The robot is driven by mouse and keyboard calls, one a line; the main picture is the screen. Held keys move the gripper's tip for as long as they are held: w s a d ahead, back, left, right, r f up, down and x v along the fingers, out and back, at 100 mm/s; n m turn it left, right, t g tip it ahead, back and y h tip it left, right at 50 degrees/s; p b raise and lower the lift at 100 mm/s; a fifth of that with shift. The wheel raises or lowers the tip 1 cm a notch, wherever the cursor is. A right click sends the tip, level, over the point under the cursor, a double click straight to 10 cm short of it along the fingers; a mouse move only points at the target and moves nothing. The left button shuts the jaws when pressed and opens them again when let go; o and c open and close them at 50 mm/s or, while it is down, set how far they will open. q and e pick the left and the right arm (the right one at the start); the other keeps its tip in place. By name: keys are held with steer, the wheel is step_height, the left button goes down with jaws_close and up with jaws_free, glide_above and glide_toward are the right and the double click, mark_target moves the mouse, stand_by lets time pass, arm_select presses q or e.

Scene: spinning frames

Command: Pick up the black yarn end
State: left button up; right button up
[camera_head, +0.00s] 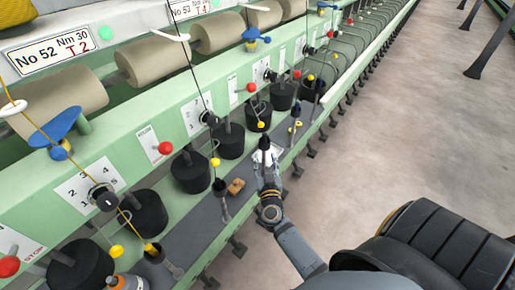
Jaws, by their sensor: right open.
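A thin black yarn (191,70) runs down from the top, past the panel marked with numbers, toward a yellow guide (215,162). Its lower end is too small to make out, near a dark spindle top (219,187). My right gripper (265,146) is open over the grey spindle rail, to the right of that spindle. Its fingertips point up and away, near a white patch on the rail. I cannot see anything held in it. My left gripper is not in view.
The green spinning frame (120,140) carries beige rolls (151,61), red knobs (165,148) and black cylinders (189,170). A small brown object (236,186) lies on the grey rail (200,225). Yellow yarn (40,130) hangs at the left. Open floor (400,140) lies to the right.

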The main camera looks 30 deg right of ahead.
mark_target(265, 137)
steer(key=shift+m+h, duration=0.3)
steer(key=shift+h, duration=0.1)
steer(key=w+d, duration=0.1)
steer(key=w+d+r, duration=0.1)
steer(key=w+d, duration=0.1)
steer(key=w, duration=0.1)
steer(key=shift+w+r, duration=0.1)
steer(key=shift+r, duration=0.2)
steer(key=shift+w+d, duration=0.25)
steer(key=shift+w, duration=0.25)
steer(key=x, duration=0.4)
steer(key=shift+w+d, duration=0.1)
steer(key=shift+w, duration=0.3)
steer(key=shift+s+r, duration=0.1)
steer(key=shift+s, duration=0.05)
steer(key=shift+c, duration=0.7)
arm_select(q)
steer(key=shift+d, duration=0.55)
arm_select(e)
jaws_close()
